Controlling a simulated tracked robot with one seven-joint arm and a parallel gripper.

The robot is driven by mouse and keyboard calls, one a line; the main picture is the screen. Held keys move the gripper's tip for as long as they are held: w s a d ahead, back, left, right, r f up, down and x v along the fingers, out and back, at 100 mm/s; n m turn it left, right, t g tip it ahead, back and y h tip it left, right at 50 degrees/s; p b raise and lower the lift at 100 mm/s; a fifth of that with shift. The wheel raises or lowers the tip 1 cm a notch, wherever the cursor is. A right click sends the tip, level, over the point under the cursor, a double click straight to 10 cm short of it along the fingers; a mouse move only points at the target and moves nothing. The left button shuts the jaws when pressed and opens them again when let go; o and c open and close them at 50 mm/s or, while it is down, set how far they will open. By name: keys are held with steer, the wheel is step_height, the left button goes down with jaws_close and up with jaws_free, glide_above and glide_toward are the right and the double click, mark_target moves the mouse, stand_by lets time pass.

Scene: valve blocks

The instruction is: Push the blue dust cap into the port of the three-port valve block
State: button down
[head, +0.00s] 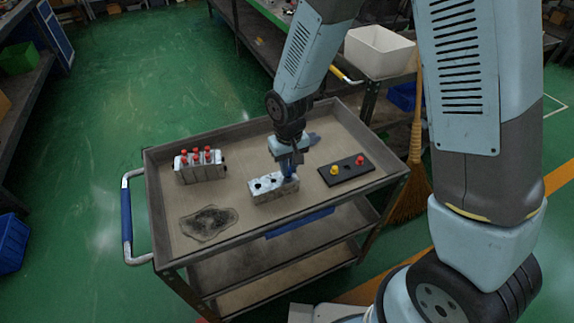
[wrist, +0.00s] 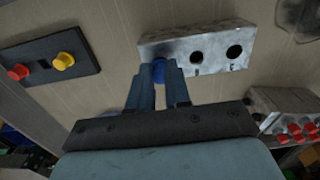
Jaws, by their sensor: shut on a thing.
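The three-port valve block (head: 265,191) is a pale metal bar on the cart top; it also shows in the wrist view (wrist: 216,43). Two of its ports are open and dark, (wrist: 195,57) being the middle one. My gripper (head: 289,175) points down at the block's right end in the head view. In the wrist view, my gripper (wrist: 157,68) is shut on the blue dust cap (wrist: 159,73), at the block's left end there. The cap covers the place of the third port. I cannot tell how far in it sits.
A second block (head: 200,165) with several red caps stands at the cart's left. A black plate (head: 345,172) with a yellow and a red cap lies on the right. A dark stain (head: 208,222) marks the front left. The cart has a raised rim (head: 170,258).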

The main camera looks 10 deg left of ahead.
steer(key=shift+f, duration=0.5)
stand_by(0.6)
steer(key=c, duration=1)
jaws_free()
step_height(320, 180, up, 14)
steer(key=w+d+r+m+t, duration=0.1)
steer(key=w+d+r, duration=0.1)
steer(key=d+r, duration=0.65)
steer(key=s+d+r+m+t, duration=0.2)
steer(key=s+d+r, duration=0.4)
steer(key=d, duration=0.4)
steer(key=s+d+r+m+t, duration=0.2)
steer(key=s+d+r, duration=0.4)
steer(key=d, duration=0.5)
steer(key=shift+s+d+r+m+t, duration=0.25)
steer(key=shift+s+r+m+t, duration=0.05)
steer(key=shift+m, duration=0.3)
